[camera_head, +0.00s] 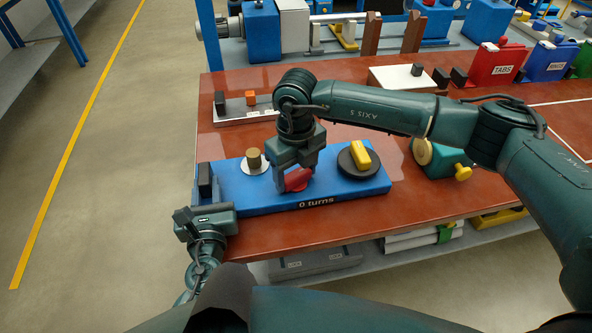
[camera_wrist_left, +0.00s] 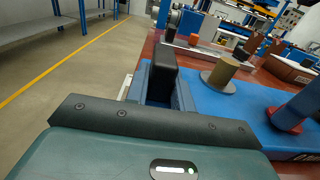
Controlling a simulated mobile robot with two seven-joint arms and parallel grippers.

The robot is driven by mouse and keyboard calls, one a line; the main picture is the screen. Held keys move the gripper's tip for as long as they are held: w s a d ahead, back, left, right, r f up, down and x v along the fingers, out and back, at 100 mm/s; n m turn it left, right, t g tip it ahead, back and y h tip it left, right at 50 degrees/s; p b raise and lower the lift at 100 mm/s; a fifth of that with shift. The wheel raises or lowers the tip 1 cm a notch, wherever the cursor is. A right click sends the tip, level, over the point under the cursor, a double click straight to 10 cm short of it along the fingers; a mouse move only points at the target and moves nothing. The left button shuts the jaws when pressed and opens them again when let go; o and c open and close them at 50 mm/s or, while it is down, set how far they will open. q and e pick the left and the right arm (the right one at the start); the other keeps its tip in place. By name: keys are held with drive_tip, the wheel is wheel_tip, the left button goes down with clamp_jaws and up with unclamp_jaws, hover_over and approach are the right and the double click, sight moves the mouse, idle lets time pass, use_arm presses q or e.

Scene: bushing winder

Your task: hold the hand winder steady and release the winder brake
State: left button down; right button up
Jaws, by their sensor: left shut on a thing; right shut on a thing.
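The hand winder has a blue base (camera_head: 325,190) marked "0 turns". My left gripper (camera_head: 212,205) is shut on the black upright grip (camera_head: 205,178) at the base's left end; in the left wrist view the grip (camera_wrist_left: 162,72) stands between the fingers. A red lever (camera_head: 297,181), which I take as the brake, sits mid-base. My right gripper (camera_head: 297,170) points down and is shut on it, hiding part of it. Left of it a brass cylinder (camera_head: 254,160) stands on a pale disc. Right of it is a dark disc with a yellow handle (camera_head: 361,154).
A grey tray (camera_head: 233,117) with small blocks lies behind the winder. A green device with yellow knobs (camera_head: 440,160) is to the right, under my right arm. The table's front edge is close to the winder.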

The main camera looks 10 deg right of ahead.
sight(296, 174)
drive_tip(key=n, duration=0.6)
drive_tip(key=shift+n, duration=0.3)
drive_tip(key=n, duration=0.6)
drive_tip(key=shift+n, duration=0.3)
drive_tip(key=o, duration=1)
wheel_tip(296, 174, up, 12)
drive_tip(key=shift+r, duration=0.1)
